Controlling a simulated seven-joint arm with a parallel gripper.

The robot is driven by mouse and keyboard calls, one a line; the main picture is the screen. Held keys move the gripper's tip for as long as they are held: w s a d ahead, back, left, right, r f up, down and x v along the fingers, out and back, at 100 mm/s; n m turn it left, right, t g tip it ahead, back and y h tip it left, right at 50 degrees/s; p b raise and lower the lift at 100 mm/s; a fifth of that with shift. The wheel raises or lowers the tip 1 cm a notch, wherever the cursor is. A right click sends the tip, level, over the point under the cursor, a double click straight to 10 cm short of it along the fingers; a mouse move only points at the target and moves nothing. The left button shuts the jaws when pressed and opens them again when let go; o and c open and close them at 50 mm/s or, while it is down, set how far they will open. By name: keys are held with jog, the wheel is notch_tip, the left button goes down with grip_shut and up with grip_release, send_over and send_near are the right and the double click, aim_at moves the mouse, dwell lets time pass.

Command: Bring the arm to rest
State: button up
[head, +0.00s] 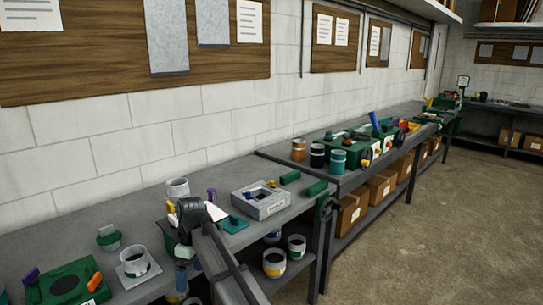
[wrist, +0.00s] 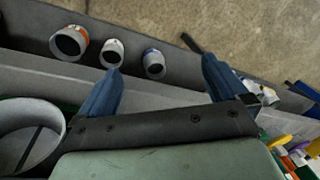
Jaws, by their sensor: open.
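My gripper (wrist: 161,64) shows in the wrist view with its two blue fingers spread wide apart and nothing between them. It is over the front edge of the workbench (wrist: 150,90), and the view looks down past that edge. In the head view my dark arm (head: 228,262) reaches up from the bottom over the near bench and bends at a joint. The gripper end there is partly hidden and small beside the bench edge.
Several cans stand on the lower shelf, one orange-marked (wrist: 69,42) and one blue-marked (wrist: 153,63). The floor (head: 440,230) at right is clear.

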jog(key=s+d+f+m+g, duration=0.1)
jog(key=s+d+f+m, duration=0.2)
jog(key=d+f, duration=0.65)
jog(key=s+d+f+m+h, duration=0.1)
jog(key=s+d+f+m, duration=0.15)
jog(key=d+f, duration=0.75)
jog(key=s+d+f+m+g, duration=0.1)
jog(key=s+d+f+m, duration=0.3)
jog(key=f, duration=1)
jog(key=s+d+f+m+g, duration=0.1)
jog(key=s+d+f+m, duration=0.1)
jog(key=s+d+f, duration=0.3)
jog(key=s+d+f+m+g, duration=0.1)
jog(key=s+d+f, duration=0.5)
jog(key=s, duration=0.8)
jog(key=s+d+f+m+g, duration=0.1)
jog(key=s+d+f+m, duration=0.2)
jog(key=s, duration=0.6)
jog(key=d+f, duration=0.2)
jog(key=d, duration=0.1)
jog(key=shift+s+d+f, duration=0.15)
jog(key=shift+s+f, duration=0.05)
jog(key=shift+s, duration=0.2)
